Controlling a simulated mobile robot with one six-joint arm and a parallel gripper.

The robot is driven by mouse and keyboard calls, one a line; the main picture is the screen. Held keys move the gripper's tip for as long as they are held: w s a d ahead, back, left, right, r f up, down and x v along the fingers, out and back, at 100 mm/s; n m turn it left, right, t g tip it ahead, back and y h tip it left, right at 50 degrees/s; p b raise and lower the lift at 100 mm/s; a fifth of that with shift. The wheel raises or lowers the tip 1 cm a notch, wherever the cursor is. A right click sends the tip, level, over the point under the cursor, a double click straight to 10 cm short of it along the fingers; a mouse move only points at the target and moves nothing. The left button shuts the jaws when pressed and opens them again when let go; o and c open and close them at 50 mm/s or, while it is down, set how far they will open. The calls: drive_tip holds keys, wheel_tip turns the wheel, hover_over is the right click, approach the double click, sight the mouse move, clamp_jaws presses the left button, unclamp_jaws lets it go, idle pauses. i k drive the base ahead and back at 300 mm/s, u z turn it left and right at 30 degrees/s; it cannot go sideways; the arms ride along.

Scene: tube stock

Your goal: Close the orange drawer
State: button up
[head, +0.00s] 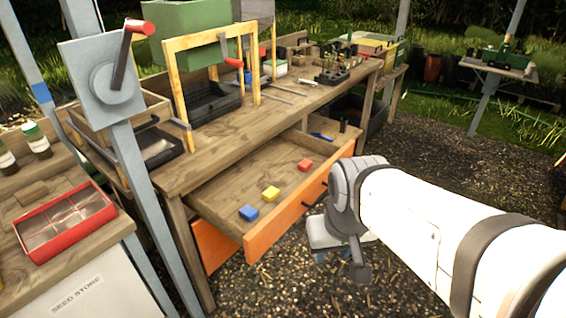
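The orange drawer (276,229) is pulled well out from under the wooden bench. Its orange front faces the lower right, and its wooden inside is open to view. Part of a dark handle (309,204) shows on the front. My gripper (328,232) is at the end of my white arm, just outside the drawer front near the handle. My wrist hides part of it. I cannot tell whether it touches the drawer or whether its fingers are open.
The bench (200,165) carries a wooden frame, black trays and a green box (190,35). A grey post with a red-handled crank (105,85) stands at left. A red tray (65,222) sits on a side counter. Gravel ground (440,170) right of the drawer is clear.

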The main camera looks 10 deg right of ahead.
sight(218, 200)
drive_tip(key=i, duration=1)
drive_tip(key=k, duration=0.5)
drive_tip(key=z, duration=1)
drive_tip(key=k, duration=1.2)
drive_tip(key=u, duration=1)
drive_tip(key=i, duration=0.95)
drive_tip(key=u, duration=0.05)
